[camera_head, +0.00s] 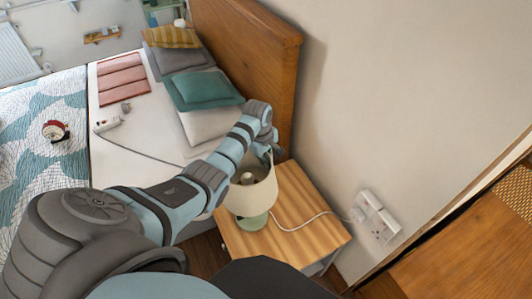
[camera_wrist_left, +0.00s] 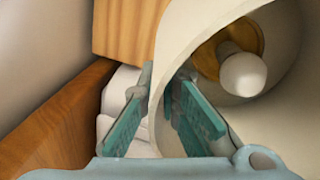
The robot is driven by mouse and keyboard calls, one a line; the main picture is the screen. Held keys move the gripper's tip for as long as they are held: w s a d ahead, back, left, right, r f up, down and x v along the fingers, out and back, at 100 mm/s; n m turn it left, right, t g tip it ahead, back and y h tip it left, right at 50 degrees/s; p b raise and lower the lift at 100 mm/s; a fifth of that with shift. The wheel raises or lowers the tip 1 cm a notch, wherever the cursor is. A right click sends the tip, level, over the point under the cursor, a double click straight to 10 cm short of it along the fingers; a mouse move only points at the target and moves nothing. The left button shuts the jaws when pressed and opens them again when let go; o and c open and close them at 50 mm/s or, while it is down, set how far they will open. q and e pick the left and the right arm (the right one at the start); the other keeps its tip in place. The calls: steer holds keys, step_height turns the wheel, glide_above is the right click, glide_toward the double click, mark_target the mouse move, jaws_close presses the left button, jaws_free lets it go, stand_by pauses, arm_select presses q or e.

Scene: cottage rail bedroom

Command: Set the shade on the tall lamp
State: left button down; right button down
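How the shade rests on the lamp is hidden. My left gripper (camera_head: 266,152) is at the shade's far upper rim. In the left wrist view, its two green fingers (camera_wrist_left: 166,68) stand apart near the wall of the shade (camera_wrist_left: 205,22), one outside and one seeming to reach inside. I see no clear grip. The bulb (camera_wrist_left: 244,74) shows inside the shade. My right gripper is out of view.
The bedside table (camera_head: 310,222) has bare room right of the lamp, crossed by a white cable leading to a wall socket (camera_head: 378,217). The wooden headboard (camera_head: 262,50) and pillows (camera_head: 205,90) lie close behind my left arm. A red clock (camera_head: 55,130) lies on the bed.

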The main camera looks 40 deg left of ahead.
arm_select(q)
steer(key=shift+f, duration=0.15)
stand_by(0.5)
steer(key=c, duration=1.7)
jaws_free()
steer(key=r, duration=0.4)
steer(key=s+r, duration=0.1)
steer(key=r, duration=0.6)
steer(key=shift+s+a+r, duration=0.1)
steer(key=shift+s+r, duration=0.25)
steer(key=shift+r, duration=0.05)
